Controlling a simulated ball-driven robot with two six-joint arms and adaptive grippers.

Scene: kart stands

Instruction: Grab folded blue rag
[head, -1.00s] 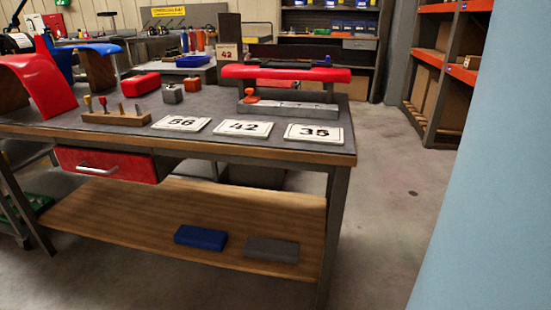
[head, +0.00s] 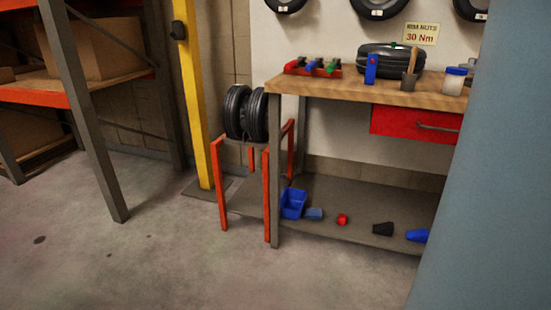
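A small flat blue-grey piece (head: 314,214) lies on the low shelf of the wooden-topped bench, just right of a blue bin (head: 293,203). It may be a folded blue rag, but it is too small to tell. A brighter blue item (head: 417,235) lies farther right on the same shelf, its right part hidden; its shape looks more like a cup than cloth. Neither of my grippers is in view.
The bench (head: 370,93) holds a tyre (head: 391,60), a blue-lidded jar (head: 454,81) and small tools. A red-legged stand with upright tyres (head: 237,110) and a yellow post (head: 190,95) are left of it. Open floor (head: 130,250) lies in front.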

